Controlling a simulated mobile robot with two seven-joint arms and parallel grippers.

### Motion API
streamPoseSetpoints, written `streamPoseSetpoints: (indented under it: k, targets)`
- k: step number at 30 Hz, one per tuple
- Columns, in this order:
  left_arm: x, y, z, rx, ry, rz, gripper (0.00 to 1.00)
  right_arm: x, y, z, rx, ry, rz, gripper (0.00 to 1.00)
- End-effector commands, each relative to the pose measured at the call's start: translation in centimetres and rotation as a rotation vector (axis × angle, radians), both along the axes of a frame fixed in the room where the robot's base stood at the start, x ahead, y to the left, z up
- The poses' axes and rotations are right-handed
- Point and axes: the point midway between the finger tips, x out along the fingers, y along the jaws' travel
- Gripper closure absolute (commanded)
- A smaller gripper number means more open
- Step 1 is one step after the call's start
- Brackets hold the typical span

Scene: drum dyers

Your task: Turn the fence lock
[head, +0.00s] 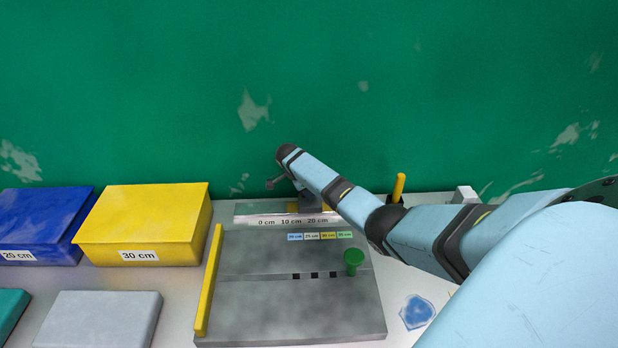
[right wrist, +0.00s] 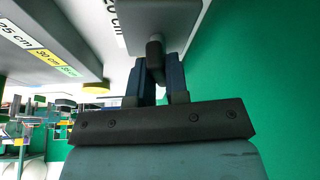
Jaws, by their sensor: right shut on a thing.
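The fence lock shows in the right wrist view as a dark lever (right wrist: 154,52) below a grey block (right wrist: 160,22). My right gripper (right wrist: 158,70) has its two blue fingers on either side of the lever and is shut on it. In the head view my right arm reaches in from the right to the ruler strip (head: 260,220) behind the grey board. The arm hides most of the gripper and the lever there. My left gripper is not in view.
The grey board (head: 290,310) has a yellow bar (head: 208,285) and a green knob (head: 354,260). Yellow (head: 150,215) and blue (head: 35,225) boxes stand at left. A yellow handle (head: 398,187) stands behind my arm. A green wall (head: 300,80) closes the back.

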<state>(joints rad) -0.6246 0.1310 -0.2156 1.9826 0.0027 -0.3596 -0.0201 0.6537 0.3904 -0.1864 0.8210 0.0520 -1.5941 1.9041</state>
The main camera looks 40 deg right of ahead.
Motion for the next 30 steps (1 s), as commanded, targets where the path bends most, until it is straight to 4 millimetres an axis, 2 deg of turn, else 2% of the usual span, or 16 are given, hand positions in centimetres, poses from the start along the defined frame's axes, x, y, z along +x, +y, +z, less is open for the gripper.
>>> streamPoseSetpoints:
  k: [12, 30]
  targets:
    - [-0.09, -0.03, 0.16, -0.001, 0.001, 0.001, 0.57, 0.04, 0.08, -0.11, 0.002, 0.003, -0.221, 1.0]
    - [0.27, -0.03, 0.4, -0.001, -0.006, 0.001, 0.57, 0.02, 0.01, -0.11, 0.001, 0.002, -0.263, 1.0]
